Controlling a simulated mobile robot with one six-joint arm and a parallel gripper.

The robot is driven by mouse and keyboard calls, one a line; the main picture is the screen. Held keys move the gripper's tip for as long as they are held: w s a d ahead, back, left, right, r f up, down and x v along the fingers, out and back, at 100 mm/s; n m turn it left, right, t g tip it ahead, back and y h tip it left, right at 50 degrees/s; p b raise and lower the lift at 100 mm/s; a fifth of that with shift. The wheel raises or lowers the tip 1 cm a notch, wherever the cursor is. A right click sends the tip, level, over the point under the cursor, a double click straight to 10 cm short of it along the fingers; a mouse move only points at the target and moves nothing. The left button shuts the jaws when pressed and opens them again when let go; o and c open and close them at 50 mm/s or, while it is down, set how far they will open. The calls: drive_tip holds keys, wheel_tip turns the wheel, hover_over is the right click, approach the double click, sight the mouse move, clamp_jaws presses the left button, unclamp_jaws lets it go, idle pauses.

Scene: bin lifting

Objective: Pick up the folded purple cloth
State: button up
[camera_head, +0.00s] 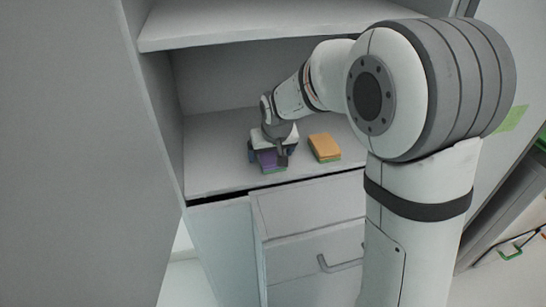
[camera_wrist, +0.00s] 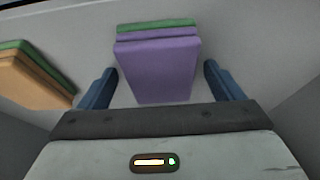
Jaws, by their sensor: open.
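The folded purple cloth (camera_wrist: 155,68) lies as a flat stack with a green layer (camera_wrist: 160,23) at its far edge in the wrist view. In the head view the purple cloth (camera_head: 267,160) shows on the counter, partly hidden by my gripper. My gripper (camera_wrist: 157,85) is open, with one blue finger on each side of the cloth. A gap shows between the cloth and each finger. In the head view my gripper (camera_head: 271,155) is low over the cloth; how far its fingertips are above the counter, I cannot tell.
An orange folded cloth (camera_head: 324,147) with a green layer lies to the right of the purple one on the counter (camera_head: 215,178). A shelf (camera_head: 240,25) is above, a side wall (camera_head: 150,90) at left. Drawers (camera_head: 310,235) are below. The counter left of the cloth is clear.

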idle(0.4)
drive_tip(key=c, duration=1.1)
